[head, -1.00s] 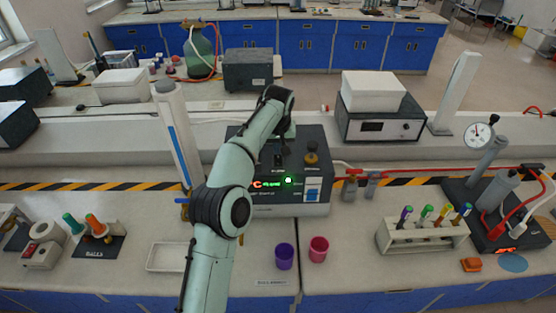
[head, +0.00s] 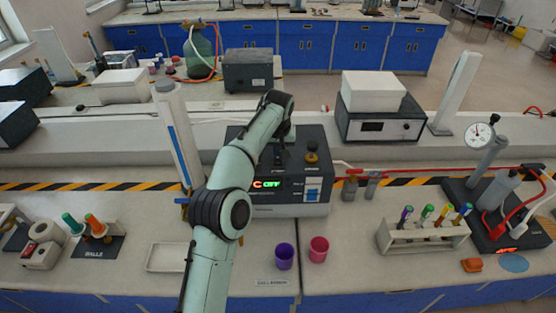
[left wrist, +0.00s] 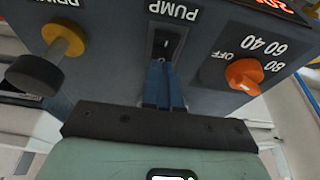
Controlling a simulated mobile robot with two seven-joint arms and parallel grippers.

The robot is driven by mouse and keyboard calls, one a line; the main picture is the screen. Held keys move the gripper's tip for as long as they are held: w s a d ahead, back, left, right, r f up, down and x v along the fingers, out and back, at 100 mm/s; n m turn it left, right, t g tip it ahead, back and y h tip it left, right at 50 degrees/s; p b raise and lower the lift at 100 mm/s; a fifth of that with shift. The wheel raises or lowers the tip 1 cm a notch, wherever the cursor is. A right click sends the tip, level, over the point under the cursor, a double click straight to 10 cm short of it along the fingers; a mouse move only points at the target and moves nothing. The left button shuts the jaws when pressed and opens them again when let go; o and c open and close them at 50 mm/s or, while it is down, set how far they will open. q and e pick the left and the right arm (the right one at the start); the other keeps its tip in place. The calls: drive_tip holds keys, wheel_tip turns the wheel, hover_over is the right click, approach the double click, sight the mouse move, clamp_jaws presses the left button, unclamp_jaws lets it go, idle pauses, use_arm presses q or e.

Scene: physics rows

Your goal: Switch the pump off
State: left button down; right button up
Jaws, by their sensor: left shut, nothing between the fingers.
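The dark control box (head: 320,158) stands in the middle of the bench in the head view. Its front display (head: 266,184) shows a red C and green letters that look like OFF. In the left wrist view the box appears upside down, with a black rocker switch (left wrist: 166,43) beside the word PUMP. My left gripper (left wrist: 163,66) is shut and empty, its blue fingertips at the lower edge of that switch; I cannot tell whether they touch it. In the head view my left arm reaches over the box and hides part of its top. My right gripper is out of view.
An orange knob (left wrist: 244,75) and a black-and-yellow knob (left wrist: 50,57) flank the switch closely. A purple cup (head: 285,257) and a pink cup (head: 319,249) stand in front of the box. A tube rack (head: 424,237) stands to the right.

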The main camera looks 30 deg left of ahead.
use_arm(q)
drive_tip(key=shift+w+r+p, duration=0.1)
drive_tip(key=shift+r+p, duration=0.5)
drive_tip(key=shift+r, duration=2.9)
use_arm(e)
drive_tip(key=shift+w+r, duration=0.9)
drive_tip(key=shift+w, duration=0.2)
